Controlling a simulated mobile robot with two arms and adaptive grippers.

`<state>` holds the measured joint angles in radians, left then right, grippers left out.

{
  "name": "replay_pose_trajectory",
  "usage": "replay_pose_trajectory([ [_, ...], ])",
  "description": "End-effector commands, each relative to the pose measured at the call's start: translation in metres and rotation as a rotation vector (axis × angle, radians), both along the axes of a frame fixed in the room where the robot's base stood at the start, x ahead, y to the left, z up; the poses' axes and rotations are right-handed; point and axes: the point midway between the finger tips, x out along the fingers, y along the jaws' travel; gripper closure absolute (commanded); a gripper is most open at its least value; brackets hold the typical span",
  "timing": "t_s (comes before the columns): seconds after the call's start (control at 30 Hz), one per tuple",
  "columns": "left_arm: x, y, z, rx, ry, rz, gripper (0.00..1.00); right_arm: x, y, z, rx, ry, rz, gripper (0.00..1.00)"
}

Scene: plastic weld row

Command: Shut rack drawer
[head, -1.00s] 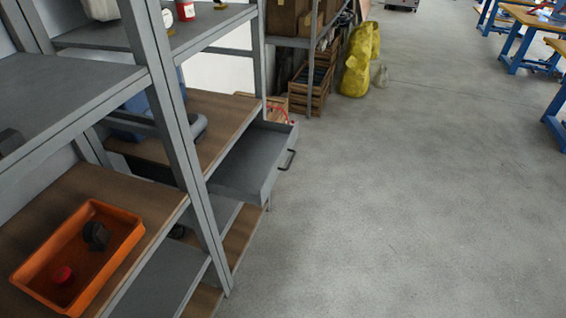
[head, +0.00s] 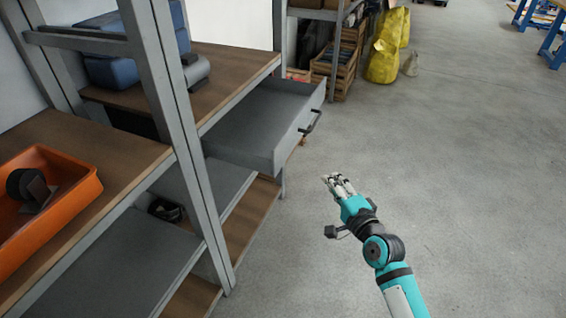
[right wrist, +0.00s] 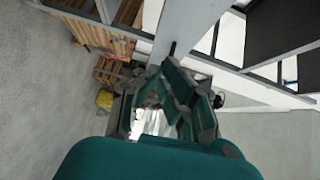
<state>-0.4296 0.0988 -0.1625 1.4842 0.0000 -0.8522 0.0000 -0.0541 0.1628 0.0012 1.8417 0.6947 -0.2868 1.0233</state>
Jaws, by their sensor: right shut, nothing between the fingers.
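The rack drawer (head: 265,122) is a grey metal tray that stands pulled out of the shelving rack, with a dark handle (head: 311,122) on its front. It sits under a wooden shelf (head: 225,75). My right gripper (head: 334,180) is shut and empty, in front of the drawer and below and to the right of the handle, apart from it. In the right wrist view the gripper's fingers (right wrist: 165,95) show in front of a pale panel with a dark handle, likely the drawer front. My left gripper is not in view.
An orange bin (head: 75,195) holding a dark part stands on the near shelf. A grey rack post (head: 185,150) rises between the bays. Yellow bags (head: 384,62) and wooden crates (head: 336,72) stand behind the drawer. The floor to the right is clear.

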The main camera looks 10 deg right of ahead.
Motion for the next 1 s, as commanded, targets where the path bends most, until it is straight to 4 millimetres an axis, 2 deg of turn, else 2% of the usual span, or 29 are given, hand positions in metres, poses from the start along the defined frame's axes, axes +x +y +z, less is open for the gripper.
replay_pose_trajectory([
  [0.1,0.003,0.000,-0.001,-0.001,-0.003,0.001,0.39,0.002,0.001,0.012,0.040,-0.030,0.005,1.00],
  [0.27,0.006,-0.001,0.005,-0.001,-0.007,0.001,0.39,0.019,0.004,0.015,0.043,-0.032,0.004,1.00],
  [0.67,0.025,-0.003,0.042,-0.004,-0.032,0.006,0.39,0.101,0.020,0.013,0.040,-0.031,0.005,1.00],
  [0.8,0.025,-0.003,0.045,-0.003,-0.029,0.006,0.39,0.112,0.040,0.014,0.042,-0.029,0.006,1.00],
  [1.0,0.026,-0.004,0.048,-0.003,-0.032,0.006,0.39,0.120,0.051,0.014,0.039,-0.030,0.003,1.00],
])
